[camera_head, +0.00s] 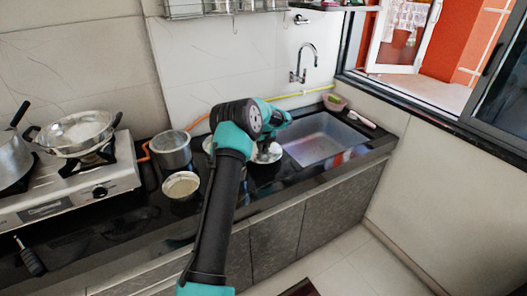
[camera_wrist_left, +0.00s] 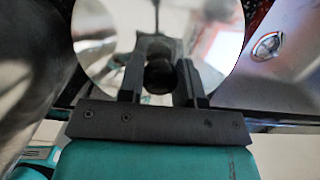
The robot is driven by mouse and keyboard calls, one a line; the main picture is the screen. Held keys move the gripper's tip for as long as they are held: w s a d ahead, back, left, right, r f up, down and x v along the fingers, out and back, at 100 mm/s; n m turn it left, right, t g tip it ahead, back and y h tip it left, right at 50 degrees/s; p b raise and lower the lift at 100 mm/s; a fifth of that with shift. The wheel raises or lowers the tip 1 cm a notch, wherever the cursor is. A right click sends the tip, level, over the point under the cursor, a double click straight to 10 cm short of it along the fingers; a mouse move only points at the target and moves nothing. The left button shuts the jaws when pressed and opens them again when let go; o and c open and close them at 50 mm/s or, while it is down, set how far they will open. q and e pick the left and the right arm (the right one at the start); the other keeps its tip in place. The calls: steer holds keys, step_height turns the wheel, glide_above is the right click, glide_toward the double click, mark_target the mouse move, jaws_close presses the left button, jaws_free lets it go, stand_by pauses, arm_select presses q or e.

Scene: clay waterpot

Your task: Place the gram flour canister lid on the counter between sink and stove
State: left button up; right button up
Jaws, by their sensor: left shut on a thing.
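The lid (camera_wrist_left: 100,50) is a shiny round metal disc with a dark knob (camera_wrist_left: 158,76), seen close up in the left wrist view. My left gripper (camera_wrist_left: 160,88) is shut on that knob, with one dark finger on each side. In the head view, a shiny round piece that looks like the lid (camera_head: 268,154) shows just below my left gripper, near the left edge of the sink (camera_head: 322,142). My arm hides much of it, so I cannot tell whether it touches the counter (camera_head: 140,222). My right gripper is out of view.
A steel pot (camera_head: 171,149) and a smaller bowl-like vessel (camera_head: 181,186) stand left of my arm. The stove (camera_head: 75,190) at the left bears a wide pan (camera_head: 80,130). A faucet (camera_head: 300,68) rises behind the sink. Bare dark counter shows in front of the vessels.

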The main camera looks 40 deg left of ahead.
mark_target(264, 148)
arm_select(q)
steer(key=shift+f, duration=1.45)
steer(key=shift+f, duration=0.1)
steer(key=o, duration=1)
step_height(264, 148, up, 12)
steer(key=d, duration=0.1)
steer(key=shift+s+d, duration=0.25)
steer(key=shift+d, duration=0.15)
